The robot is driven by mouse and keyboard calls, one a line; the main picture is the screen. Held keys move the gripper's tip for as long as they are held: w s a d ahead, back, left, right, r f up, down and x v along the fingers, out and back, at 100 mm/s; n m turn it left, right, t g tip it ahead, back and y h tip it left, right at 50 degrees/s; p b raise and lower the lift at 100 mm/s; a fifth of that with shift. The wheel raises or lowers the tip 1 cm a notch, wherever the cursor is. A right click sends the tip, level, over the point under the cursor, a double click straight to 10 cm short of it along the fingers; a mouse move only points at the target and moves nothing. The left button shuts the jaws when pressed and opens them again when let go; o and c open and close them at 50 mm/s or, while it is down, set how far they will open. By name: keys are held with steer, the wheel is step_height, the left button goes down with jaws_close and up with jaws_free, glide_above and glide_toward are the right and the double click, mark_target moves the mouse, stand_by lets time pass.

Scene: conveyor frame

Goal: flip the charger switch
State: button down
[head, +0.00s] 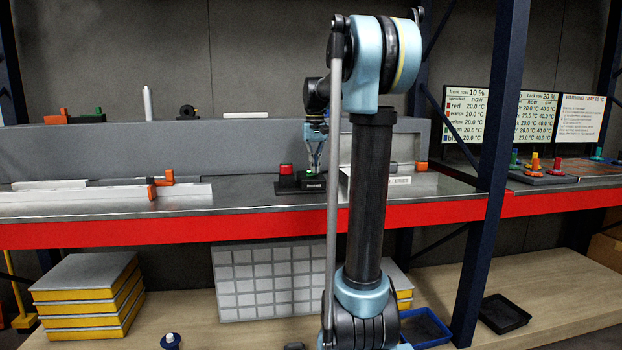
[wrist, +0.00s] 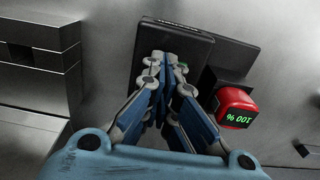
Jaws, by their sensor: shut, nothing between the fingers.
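The charger (head: 302,190) is a low black unit on the metal worktop, with a red block on its left side in the head view. In the wrist view its dark body (wrist: 226,52) lies at the top centre. The red block (wrist: 235,104) sits in it on the right and shows "100 %" in green. My gripper (head: 314,171) points down right at the charger, beside the red block. In the wrist view my gripper (wrist: 172,62) is shut and empty over the black body. A small green spot shows by the fingertips. The switch is hidden behind the fingers; I cannot tell its position.
A grey raised ledge (head: 230,150) runs behind the worktop. An open grey box (head: 385,149) stands right of the charger, partly behind my arm. Pale rails with orange blocks (head: 152,190) lie to the left. A dark blue post (head: 490,170) stands to the right.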

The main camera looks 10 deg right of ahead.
steer(key=shift+f, duration=0.25)
stand_by(0.3)
steer(key=shift+r, duration=3.5)
steer(key=s+f+t, duration=0.2)
steer(key=s+f, duration=3)
steer(key=s, duration=0.2)
steer(key=shift+s+f, duration=0.3)
steer(key=shift+s, duration=0.1)
